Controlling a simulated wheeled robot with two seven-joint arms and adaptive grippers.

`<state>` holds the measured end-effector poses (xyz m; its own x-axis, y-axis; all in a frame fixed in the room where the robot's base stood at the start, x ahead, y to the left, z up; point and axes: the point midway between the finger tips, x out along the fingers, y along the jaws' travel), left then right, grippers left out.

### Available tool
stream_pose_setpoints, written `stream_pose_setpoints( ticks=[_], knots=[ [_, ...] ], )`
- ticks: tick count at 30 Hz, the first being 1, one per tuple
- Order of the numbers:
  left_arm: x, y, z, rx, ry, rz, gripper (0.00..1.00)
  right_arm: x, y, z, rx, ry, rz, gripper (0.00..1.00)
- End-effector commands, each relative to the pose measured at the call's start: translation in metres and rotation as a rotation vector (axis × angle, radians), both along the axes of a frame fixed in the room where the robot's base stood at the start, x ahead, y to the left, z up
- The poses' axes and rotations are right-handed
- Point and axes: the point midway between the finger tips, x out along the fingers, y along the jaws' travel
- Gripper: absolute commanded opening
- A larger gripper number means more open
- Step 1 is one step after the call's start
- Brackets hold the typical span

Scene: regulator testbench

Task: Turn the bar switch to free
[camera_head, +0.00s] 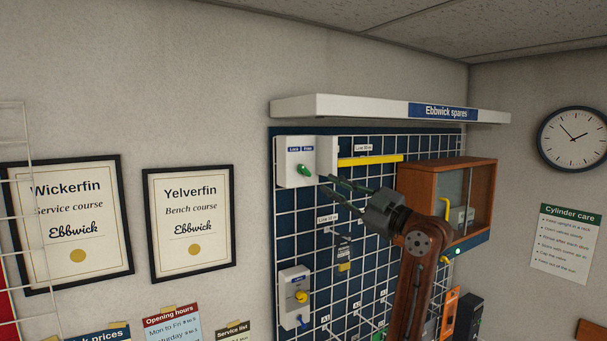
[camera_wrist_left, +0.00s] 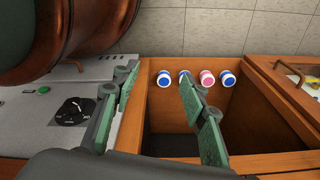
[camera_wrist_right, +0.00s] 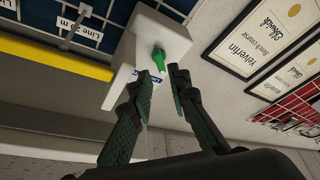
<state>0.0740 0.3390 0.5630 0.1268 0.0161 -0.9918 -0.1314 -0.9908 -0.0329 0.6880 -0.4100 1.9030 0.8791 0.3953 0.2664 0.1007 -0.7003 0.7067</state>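The bar switch is a white box (camera_head: 296,165) at the upper left of the blue wall grid, with a short green handle (camera_head: 305,170) and a small blue label too small to read surely. In the head view the handle slants slightly, its lower end to the right. My right gripper (camera_head: 327,184) is open just right of and below the handle. In the right wrist view, the green handle (camera_wrist_right: 158,60) lies just beyond the two open fingertips (camera_wrist_right: 160,76), apparently not touching them. My left gripper (camera_wrist_left: 158,82) is open and empty above a wooden box, outside the head view.
A white shelf (camera_head: 390,108) juts out above the switch. A yellow bar (camera_head: 370,160) and a wooden cabinet (camera_head: 457,207) are to its right. Another switch box with a yellow knob (camera_head: 300,297) is below. In the left wrist view, several capped items (camera_wrist_left: 207,78) stand in the wooden box (camera_wrist_left: 260,68).

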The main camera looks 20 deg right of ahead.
Motion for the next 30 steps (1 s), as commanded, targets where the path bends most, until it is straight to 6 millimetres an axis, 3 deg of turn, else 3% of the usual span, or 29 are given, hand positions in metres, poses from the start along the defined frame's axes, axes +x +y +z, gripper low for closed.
stream_pose_setpoints(
  ticks=[5, 12, 15, 19, 26, 30],
  knots=[
    [-0.006, 0.0, 0.01, 0.001, 0.008, 0.002, 0.4, 0.012, 0.007, 0.008, 0.003, -0.001, 0.004, 0.17],
    [-0.038, 0.002, 0.031, 0.002, 0.046, 0.01, 0.4, 0.046, 0.022, 0.019, 0.002, 0.0, 0.004, 0.17],
    [-0.043, 0.002, 0.038, 0.003, 0.052, 0.011, 0.4, 0.056, 0.026, 0.022, 0.003, -0.002, 0.004, 0.17],
    [-0.037, 0.003, 0.042, 0.004, 0.045, 0.009, 0.4, 0.065, 0.03, 0.023, 0.001, -0.002, 0.002, 0.17],
    [-0.008, 0.001, 0.044, 0.001, 0.008, 0.002, 0.4, 0.068, 0.031, 0.022, 0.0, -0.002, 0.0, 0.17],
    [-0.008, 0.001, 0.044, 0.001, 0.008, 0.002, 0.4, 0.068, 0.031, 0.022, 0.0, -0.002, 0.0, 0.13]
  ],
)
